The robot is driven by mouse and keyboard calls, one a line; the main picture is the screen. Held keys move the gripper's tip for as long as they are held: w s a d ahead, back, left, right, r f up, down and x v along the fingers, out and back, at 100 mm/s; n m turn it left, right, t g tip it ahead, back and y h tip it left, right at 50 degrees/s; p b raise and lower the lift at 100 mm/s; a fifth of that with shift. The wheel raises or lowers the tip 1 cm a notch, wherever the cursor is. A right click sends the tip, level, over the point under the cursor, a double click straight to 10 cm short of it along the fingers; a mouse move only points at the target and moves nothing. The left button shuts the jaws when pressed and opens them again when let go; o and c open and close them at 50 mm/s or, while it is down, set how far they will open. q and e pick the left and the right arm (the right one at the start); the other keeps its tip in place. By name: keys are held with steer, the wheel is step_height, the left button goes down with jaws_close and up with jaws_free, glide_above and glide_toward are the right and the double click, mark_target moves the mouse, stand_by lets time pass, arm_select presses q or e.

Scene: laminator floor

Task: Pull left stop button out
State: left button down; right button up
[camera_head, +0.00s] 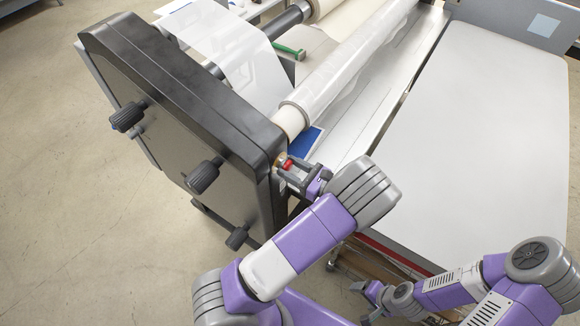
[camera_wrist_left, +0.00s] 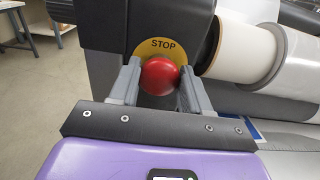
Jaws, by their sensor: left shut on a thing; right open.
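The red stop button (camera_wrist_left: 160,76) sits on a yellow plate marked STOP (camera_wrist_left: 161,47) on the laminator's black end housing (camera_head: 190,100). In the head view the red button (camera_head: 287,163) shows small at the housing's right edge. My left gripper (camera_wrist_left: 158,82) has one finger on each side of the button and is shut on it. It also shows in the head view (camera_head: 285,172). My right gripper (camera_head: 370,292) is low at the bottom of the head view, apart from the machine, open and empty.
A clear film roll (camera_head: 350,65) runs back from the housing, beside the button. A wide white table (camera_head: 475,130) fills the right. Black knobs (camera_head: 203,177) stick out of the housing's left face. Open floor (camera_head: 80,220) lies to the left.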

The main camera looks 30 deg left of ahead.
arm_select(q)
steer(key=shift+d, duration=0.45)
steer(key=shift+f, duration=0.1)
steer(key=c, duration=0.5)
jaws_free()
steer(key=d, duration=0.2)
steer(key=d+b, duration=0.1)
steer(key=d, duration=0.4)
steer(key=shift+s+d, duration=0.35)
